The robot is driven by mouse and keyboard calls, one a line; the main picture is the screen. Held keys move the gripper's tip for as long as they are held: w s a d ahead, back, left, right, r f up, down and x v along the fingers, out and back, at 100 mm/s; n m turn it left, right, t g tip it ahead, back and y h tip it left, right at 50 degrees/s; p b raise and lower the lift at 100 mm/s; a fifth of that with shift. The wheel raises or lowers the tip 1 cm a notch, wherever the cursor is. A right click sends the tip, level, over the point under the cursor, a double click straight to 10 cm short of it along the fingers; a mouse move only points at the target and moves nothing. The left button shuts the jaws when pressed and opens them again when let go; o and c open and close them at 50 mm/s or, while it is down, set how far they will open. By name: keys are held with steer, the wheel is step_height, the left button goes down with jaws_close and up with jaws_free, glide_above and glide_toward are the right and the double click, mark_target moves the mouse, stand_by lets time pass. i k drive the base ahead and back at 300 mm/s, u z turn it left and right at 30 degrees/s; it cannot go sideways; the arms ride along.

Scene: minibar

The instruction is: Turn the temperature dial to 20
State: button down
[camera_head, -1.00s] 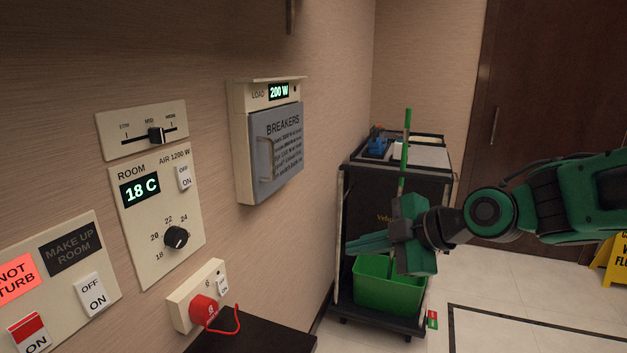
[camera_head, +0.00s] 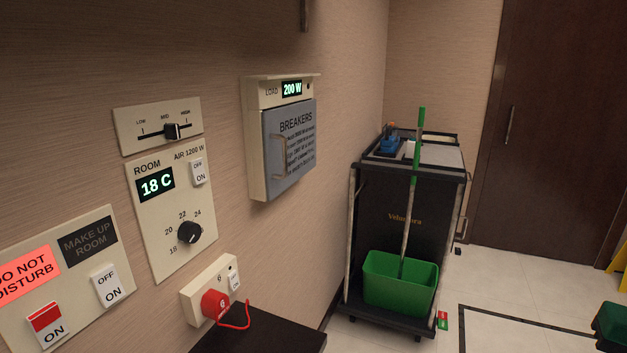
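The temperature dial (camera_head: 188,232) is a black round knob low on the cream ROOM thermostat panel (camera_head: 150,215) on the left wall. Marks 18, 20, 22 and 24 curve around its left and upper sides. I cannot tell exactly which mark its pointer faces. The display (camera_head: 155,184) above it reads 18 C.
A slider panel (camera_head: 135,121) is above the thermostat, and a DO NOT DISTURB panel (camera_head: 75,235) is left. A socket with a red plug (camera_head: 214,304) is below, over a dark ledge (camera_head: 262,333). A breaker box (camera_head: 255,150) and a cart (camera_head: 360,215) stand right.

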mark_target(189, 233)
steer(key=u, duration=1.25)
